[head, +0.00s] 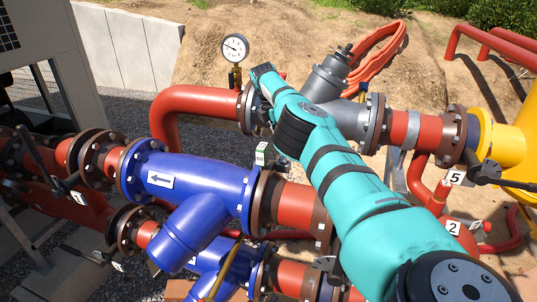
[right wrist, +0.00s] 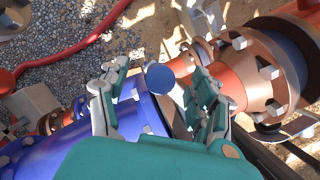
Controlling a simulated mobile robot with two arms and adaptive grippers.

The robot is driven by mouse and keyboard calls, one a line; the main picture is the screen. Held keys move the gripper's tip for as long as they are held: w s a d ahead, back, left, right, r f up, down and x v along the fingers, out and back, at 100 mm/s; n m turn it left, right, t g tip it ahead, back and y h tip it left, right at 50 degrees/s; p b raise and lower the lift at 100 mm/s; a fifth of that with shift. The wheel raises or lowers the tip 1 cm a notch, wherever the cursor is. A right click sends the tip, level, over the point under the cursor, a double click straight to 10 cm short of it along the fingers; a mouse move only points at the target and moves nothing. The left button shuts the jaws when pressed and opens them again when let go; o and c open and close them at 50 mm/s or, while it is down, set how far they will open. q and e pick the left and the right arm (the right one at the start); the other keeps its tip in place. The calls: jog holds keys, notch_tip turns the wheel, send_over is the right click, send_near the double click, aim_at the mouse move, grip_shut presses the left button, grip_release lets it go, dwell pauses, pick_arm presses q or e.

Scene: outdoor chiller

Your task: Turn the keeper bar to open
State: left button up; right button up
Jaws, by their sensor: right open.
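My right gripper (right wrist: 158,100) is open in the right wrist view, its grey and teal fingers spread apart. A small round blue disc (right wrist: 160,78) shows between the fingers; I cannot tell whether they touch it. I cannot pick out the keeper bar with certainty in either view. In the head view my teal right arm comes in from the lower right and crosses the pipework; its gripper is hidden there. My left gripper is not in view.
A blue pipe body (head: 180,185) with a white arrow label lies left of my arm. A grey strainer (head: 325,80) and a pressure gauge (head: 235,48) stand behind. A yellow pipe (head: 510,150) is at right. A brown flange (right wrist: 270,65) stands close to the right finger.

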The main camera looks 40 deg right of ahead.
jog(key=shift+o, duration=0.8)
jog(key=shift+w+r+b, duration=0.1)
jog(key=shift+b, duration=0.3)
jog(key=shift+b+v, duration=0.85)
jog(key=shift+b, duration=0.2)
jog(key=p+v, duration=0.1)
jog(key=v, duration=0.4)
jog(key=shift+a+p, duration=0.15)
jog(key=shift+p, duration=0.2)
jog(key=w+a+r, duration=0.1)
jog(key=w+a, duration=0.2)
jog(key=a, duration=0.9)
